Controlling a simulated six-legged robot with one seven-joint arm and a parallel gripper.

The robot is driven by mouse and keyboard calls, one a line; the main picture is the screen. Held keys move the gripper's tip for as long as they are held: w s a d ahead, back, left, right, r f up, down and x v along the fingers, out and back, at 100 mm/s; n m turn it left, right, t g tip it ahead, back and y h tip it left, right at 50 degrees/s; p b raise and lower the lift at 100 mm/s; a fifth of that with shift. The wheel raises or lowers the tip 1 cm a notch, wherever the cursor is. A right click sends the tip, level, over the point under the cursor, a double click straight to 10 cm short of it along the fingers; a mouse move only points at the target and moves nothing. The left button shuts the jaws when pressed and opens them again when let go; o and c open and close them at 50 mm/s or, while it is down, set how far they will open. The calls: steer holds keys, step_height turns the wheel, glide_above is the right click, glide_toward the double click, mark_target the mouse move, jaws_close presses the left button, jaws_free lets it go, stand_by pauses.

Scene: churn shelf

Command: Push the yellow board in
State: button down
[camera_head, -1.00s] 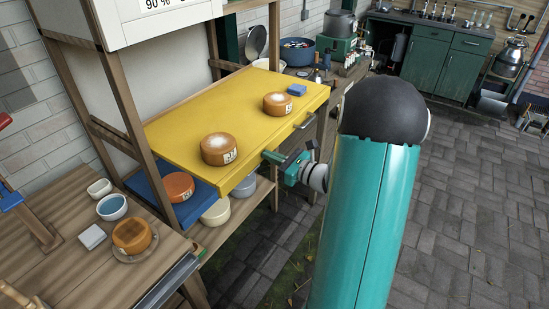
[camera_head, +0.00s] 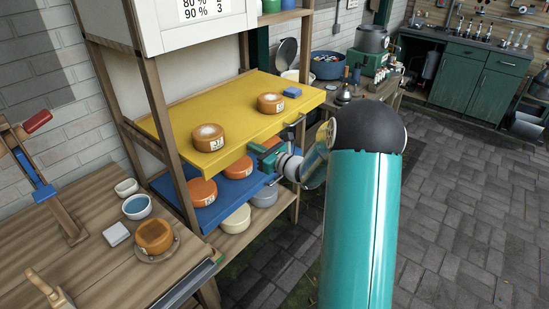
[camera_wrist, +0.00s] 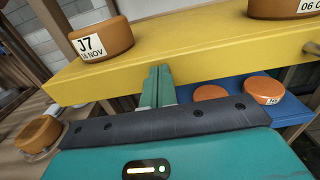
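The yellow board (camera_head: 235,96) lies on the shelf rack above the blue board (camera_head: 213,205). My gripper (camera_head: 263,152) is at the yellow board's front edge. In the wrist view its two teal fingers (camera_wrist: 158,84) are together with nothing between them. Their tips meet the front face of the yellow board (camera_wrist: 105,82), and I cannot tell whether they press on it. A handle (camera_wrist: 312,48) shows at the right of that face.
The blue board below holds two orange cheeses (camera_head: 202,191). Pale tubs (camera_head: 236,218) stand on the shelf under it. A wooden table (camera_head: 90,262) with bowls and a cheese stands at the left. Paved floor (camera_head: 455,210) is clear at the right.

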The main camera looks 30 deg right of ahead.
mark_target(231, 136)
steer(key=x, duration=1)
steer(key=shift+f, duration=0.1)
steer(key=shift+w, duration=0.2)
steer(key=shift+w+a+r, duration=0.1)
steer(key=shift+a+r, duration=0.05)
steer(key=shift+r, duration=0.05)
steer(key=shift+w+a, duration=0.1)
